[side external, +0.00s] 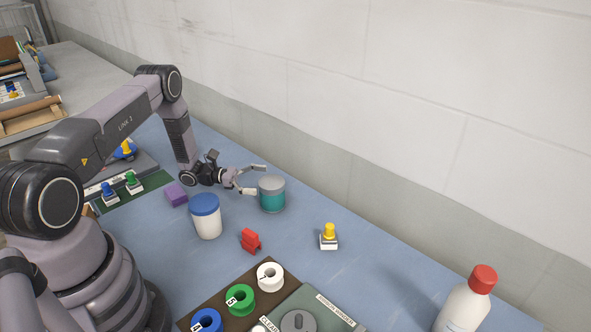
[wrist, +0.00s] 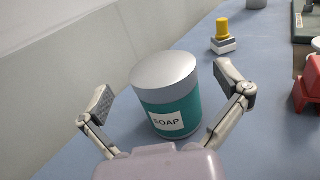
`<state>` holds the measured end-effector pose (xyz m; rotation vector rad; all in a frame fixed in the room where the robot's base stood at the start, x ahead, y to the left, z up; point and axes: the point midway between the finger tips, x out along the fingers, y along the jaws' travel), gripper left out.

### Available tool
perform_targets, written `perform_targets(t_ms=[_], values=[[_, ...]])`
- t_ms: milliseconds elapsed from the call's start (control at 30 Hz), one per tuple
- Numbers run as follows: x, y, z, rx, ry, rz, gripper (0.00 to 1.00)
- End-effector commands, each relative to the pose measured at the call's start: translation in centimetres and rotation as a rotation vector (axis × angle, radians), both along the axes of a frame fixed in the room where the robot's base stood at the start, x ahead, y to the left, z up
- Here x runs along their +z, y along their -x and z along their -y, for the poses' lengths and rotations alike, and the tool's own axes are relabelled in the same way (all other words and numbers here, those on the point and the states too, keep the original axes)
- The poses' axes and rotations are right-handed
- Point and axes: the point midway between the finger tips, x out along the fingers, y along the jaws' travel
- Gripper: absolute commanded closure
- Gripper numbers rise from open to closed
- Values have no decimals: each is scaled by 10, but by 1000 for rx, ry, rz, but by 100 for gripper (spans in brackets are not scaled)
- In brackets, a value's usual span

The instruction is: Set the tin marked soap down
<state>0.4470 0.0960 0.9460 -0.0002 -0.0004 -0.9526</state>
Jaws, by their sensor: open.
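The soap tin (wrist: 172,108) is a grey cylinder with a teal band and a white label reading SOAP. It stands upright on the blue table, and also shows in the side external view (side external: 272,196). My gripper (wrist: 165,95) is open, with one finger to the left of the tin and the other close to its right side. In the side external view my gripper (side external: 256,180) reaches the tin from the left, low over the table. Whether either finger touches the tin cannot be told.
A white tub with a blue lid (side external: 207,217), a purple block (side external: 176,194) and a red clip-like piece (side external: 251,241) stand nearby. A yellow-knobbed piece (side external: 328,237) is to the right. A white bottle with a red cap (side external: 466,302) stands farther right. The wall runs behind.

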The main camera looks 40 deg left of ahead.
Motion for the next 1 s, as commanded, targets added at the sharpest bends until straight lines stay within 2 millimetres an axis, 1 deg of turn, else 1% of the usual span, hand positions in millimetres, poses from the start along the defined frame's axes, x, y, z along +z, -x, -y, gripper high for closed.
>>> perform_targets(t_ms=[33,200,367,467,567,667,700,733,800,867,900,967,1000], values=[[0,7,-11,5,0,0,2],[0,26,-37,4,0,0,2],[0,36,-51,0,-1,0,2],[9,37,-52,-27,-22,7,2],[38,32,-41,-112,-95,30,2],[84,31,-19,-253,-222,72,2],[104,33,-8,-317,-283,92,2],[118,36,1,-366,-329,109,2],[150,45,20,-476,-441,148,2],[176,55,35,-565,-539,187,2],[192,64,45,-623,-606,216,2],[215,78,59,-705,-707,259,2],[229,89,67,-758,-775,291,2]])
